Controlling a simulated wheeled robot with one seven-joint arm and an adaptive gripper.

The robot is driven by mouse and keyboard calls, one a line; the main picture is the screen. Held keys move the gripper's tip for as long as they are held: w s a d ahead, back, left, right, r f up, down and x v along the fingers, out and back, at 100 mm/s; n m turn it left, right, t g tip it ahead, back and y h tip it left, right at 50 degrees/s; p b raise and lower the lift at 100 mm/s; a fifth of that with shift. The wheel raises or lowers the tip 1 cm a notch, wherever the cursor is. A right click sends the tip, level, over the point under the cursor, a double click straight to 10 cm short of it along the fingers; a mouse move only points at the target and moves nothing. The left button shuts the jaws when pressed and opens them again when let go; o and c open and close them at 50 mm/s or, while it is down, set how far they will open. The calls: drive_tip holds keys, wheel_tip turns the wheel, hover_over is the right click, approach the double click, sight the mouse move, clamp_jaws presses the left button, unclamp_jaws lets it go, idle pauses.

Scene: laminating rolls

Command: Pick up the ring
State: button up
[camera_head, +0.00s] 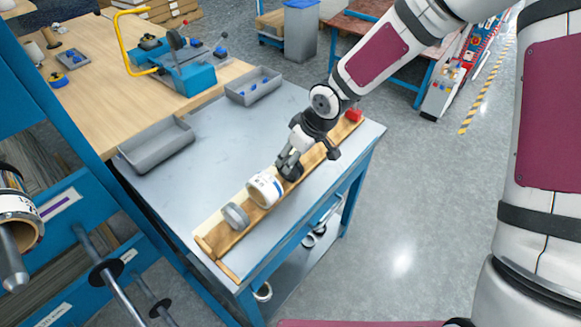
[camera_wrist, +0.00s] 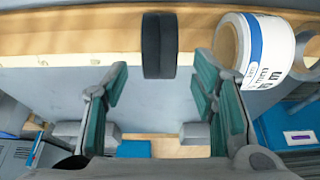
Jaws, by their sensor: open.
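A black ring (camera_head: 291,171) stands on edge on the long wooden rack, beside a white paper roll (camera_head: 264,189). In the wrist view the black ring (camera_wrist: 159,45) lies between the lines of my two fingers, just past their tips. A grey ring (camera_head: 235,216) stands on the rack on the other side of the roll. My gripper (camera_head: 308,156) is above the rack, open and empty; its fingers partly hide the black ring in the head view. In the wrist view my gripper (camera_wrist: 160,70) has the white roll (camera_wrist: 267,50) close to its right finger.
Two grey bins (camera_head: 156,146) (camera_head: 253,87) stand at the back. The table middle (camera_head: 215,150) is clear. A blue rack with rods is at left.

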drive_tip(key=shift+x, duration=3.4)
drive_tip(key=shift+w+a, duration=0.1)
drive_tip(key=shift+a, duration=0.05)
drive_tip(key=shift+c, duration=0.4)
clamp_jaws()
